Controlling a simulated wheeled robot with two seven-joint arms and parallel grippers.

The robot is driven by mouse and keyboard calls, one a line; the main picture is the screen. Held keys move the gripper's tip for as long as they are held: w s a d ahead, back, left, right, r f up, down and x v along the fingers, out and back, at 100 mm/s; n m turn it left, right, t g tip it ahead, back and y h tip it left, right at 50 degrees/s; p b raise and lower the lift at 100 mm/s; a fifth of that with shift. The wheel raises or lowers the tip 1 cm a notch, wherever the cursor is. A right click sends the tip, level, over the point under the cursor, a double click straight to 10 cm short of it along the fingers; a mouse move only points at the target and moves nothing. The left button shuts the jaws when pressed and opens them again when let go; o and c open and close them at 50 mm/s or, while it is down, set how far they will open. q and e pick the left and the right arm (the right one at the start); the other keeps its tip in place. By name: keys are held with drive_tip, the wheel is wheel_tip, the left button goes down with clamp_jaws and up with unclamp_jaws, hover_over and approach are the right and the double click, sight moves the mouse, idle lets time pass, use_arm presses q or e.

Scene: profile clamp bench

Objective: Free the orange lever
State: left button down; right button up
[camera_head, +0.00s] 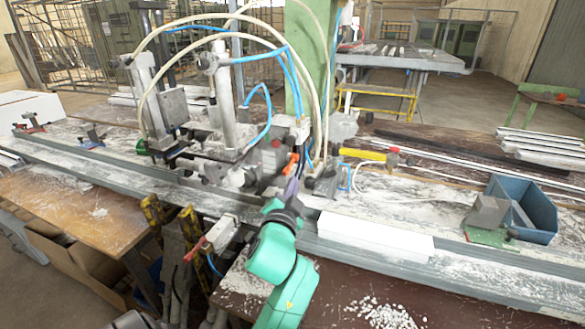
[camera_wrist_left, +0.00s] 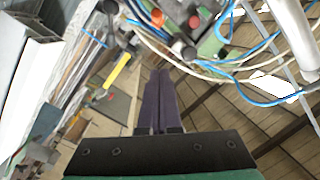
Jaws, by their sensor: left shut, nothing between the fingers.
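The orange lever (camera_head: 292,158) stands on the clamp unit beside the green column in the head view. My left gripper (camera_head: 291,182) reaches up from the bottom with its dark fingers just below the lever. In the wrist view the left gripper (camera_wrist_left: 160,72) has its two fingers together with nothing between them. A red-orange knob (camera_wrist_left: 189,52) lies beyond the fingertips there; I cannot tell whether it is the lever. Whether the fingertips touch the lever is unclear.
Blue and cream hoses (camera_head: 290,65) arch over the clamp unit, close to the fingers. A yellow handle (camera_head: 362,154) sticks out to the right. A white profile (camera_head: 375,235) lies on the rail, and a blue bin (camera_head: 535,211) stands further right.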

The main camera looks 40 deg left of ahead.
use_arm(q)
drive_tip(key=s, duration=0.1)
use_arm(e)
drive_tip(key=s+d, duration=0.2)
drive_tip(key=s, duration=0.3)
use_arm(q)
drive_tip(key=p, duration=0.3)
approach(291, 164)
drive_tip(key=w+d+r, duration=0.2)
drive_tip(key=w+r, duration=0.2)
drive_tip(key=a+f, duration=0.3)
drive_tip(key=shift+a+f, duration=0.1)
drive_tip(key=shift+f, duration=0.05)
use_arm(e)
drive_tip(key=w+r, duration=0.1)
drive_tip(key=a+r, duration=0.1)
drive_tip(key=w+r, duration=0.1)
drive_tip(key=shift+w+a+r, duration=0.1)
drive_tip(key=shift+w+a, duration=0.15)
drive_tip(key=shift+w, duration=0.05)
use_arm(q)
drive_tip(key=shift+w, duration=0.1)
use_arm(e)
drive_tip(key=shift+d, duration=0.15)
